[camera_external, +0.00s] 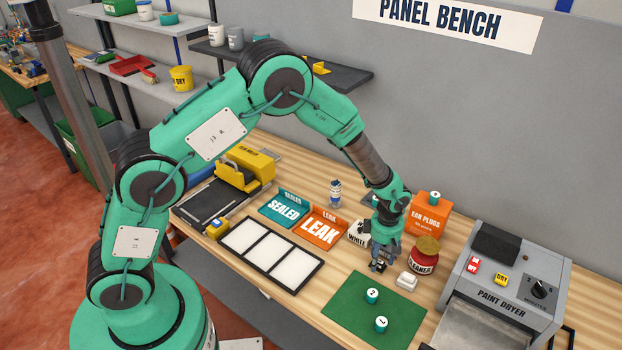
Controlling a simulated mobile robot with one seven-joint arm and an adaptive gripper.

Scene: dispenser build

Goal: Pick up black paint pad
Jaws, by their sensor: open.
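My gripper (383,254) points down over the bench, just behind the green mat (345,309). Its fingers are open around or right beside a small black item (379,267), which looks like the black paint pad. The fingers hide much of it, and I cannot tell whether they touch it. A small white block (406,281) lies just to the right of my gripper. A jar labelled WHITE (357,237) stands behind and to the left, partly hidden by my arm.
Two numbered teal-and-white cylinders (372,295) stand on the mat. Orange LEAK (318,230) and teal SEALED trays and a three-panel frame (270,254) are left.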

